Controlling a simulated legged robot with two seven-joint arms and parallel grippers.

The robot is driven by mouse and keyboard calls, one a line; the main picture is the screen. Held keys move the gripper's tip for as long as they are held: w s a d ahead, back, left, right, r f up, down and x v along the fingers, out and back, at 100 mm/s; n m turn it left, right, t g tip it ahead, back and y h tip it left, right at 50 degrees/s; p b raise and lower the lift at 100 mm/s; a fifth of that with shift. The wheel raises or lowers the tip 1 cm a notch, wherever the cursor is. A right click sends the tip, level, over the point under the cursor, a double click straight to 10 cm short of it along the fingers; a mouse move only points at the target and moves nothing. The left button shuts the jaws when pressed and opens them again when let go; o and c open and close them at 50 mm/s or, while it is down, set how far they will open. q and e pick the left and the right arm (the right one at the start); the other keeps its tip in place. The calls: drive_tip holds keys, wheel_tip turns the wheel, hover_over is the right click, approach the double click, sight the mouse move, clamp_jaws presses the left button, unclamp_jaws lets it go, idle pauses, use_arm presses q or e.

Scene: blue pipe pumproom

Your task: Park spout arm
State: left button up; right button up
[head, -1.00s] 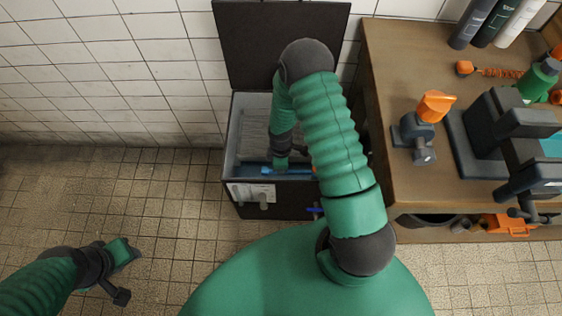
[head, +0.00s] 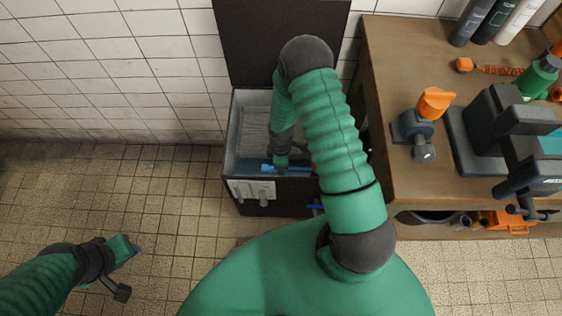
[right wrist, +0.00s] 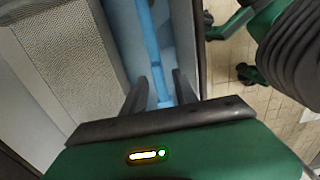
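A blue bar (head: 284,169), which may be the spout arm, lies across the front of an open chest (head: 262,190). In the right wrist view the blue bar (right wrist: 149,40) runs lengthwise down to between my fingers. My right gripper (head: 281,163) reaches down into the chest at the bar. Its two fingers (right wrist: 159,80) stand apart on either side of the bar, with gaps visible. My left gripper (head: 128,262) hangs above the tiled floor at lower left, away from the chest; its finger opening is unclear.
The chest's dark lid (head: 282,40) stands open against the tiled wall. A wooden bench (head: 395,60) on the right holds an orange-topped fitting (head: 435,104), a dark vise (head: 490,135) and bottles. The floor left of the chest is clear.

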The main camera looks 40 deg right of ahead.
wheel_tip(320, 180, up, 17)
drive_tip(key=p, duration=0.4)
drive_tip(key=shift+f+p, duration=0.15)
drive_tip(key=shift+p, duration=0.15)
